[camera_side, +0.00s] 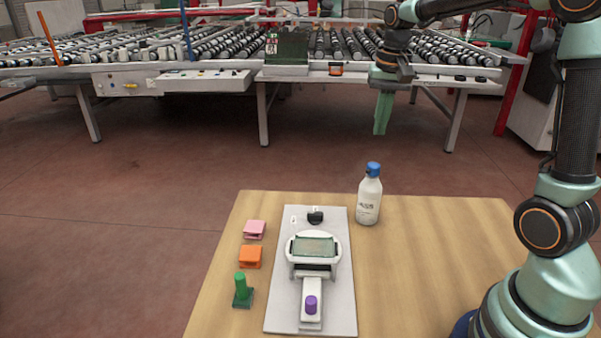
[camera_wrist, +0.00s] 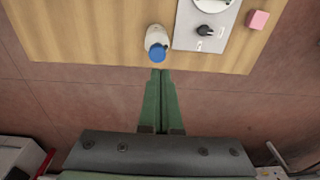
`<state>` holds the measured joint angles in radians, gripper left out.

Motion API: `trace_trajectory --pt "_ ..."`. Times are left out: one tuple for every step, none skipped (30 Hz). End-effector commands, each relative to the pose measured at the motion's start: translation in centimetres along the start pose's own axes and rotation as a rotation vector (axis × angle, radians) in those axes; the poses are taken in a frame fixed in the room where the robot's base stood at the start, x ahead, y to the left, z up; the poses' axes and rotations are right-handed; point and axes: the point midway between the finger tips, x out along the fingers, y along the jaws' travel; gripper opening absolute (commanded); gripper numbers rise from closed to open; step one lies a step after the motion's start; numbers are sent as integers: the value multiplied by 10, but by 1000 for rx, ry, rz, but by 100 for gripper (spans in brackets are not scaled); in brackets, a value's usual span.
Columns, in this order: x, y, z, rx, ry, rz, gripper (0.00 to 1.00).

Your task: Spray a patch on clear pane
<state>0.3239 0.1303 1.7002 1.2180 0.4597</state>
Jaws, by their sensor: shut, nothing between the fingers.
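A clear, greenish pane (camera_side: 314,246) lies flat on a round white holder (camera_side: 291,250), which stands on a light grey board (camera_side: 343,300). A white bottle with a blue cap (camera_side: 369,200) stands upright to the right of the board's far end. The bottle also shows in the wrist view (camera_wrist: 155,36). My gripper (camera_side: 380,133) has green fingers pointing down, high above and beyond the table's far edge. The fingers are together and empty. In the wrist view the fingertips (camera_wrist: 160,72) appear just below the blue cap, apart from it. The pane is out of the wrist view.
On the wooden table (camera_side: 430,260) are a pink block (camera_side: 255,229), an orange block (camera_side: 250,256) and a green knobbed piece (camera_side: 241,291), left of the board. The board carries a black knob (camera_side: 316,217) and a purple button (camera_side: 311,303). The table right of the bottle is clear.

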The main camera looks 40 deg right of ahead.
Motion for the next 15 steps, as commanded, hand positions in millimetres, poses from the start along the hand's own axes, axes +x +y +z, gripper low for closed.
trace_trajectory --pt "11 1 0 0 -4 2 0" --pt "17 1 0 0 -4 2 0" --pt "25 2 0 0 -4 2 0" --pt "31 2 0 0 -5 3 0" --pt "37 2 0 0 -3 2 0" --pt "44 2 0 0 -3 2 0" --pt "49 3 0 0 -4 3 0" --pt "54 3 -1 0 -3 2 0" --pt "59 3 -1 0 -2 2 0" --pt "63 3 -1 0 -2 2 0" --pt "67 3 -1 0 -3 2 0" --pt "71 3 -1 0 -1 2 0" --pt "74 3 -1 0 0 1 0" --pt "76 3 -1 0 -1 1 0" --pt "78 3 -2 0 0 1 0"
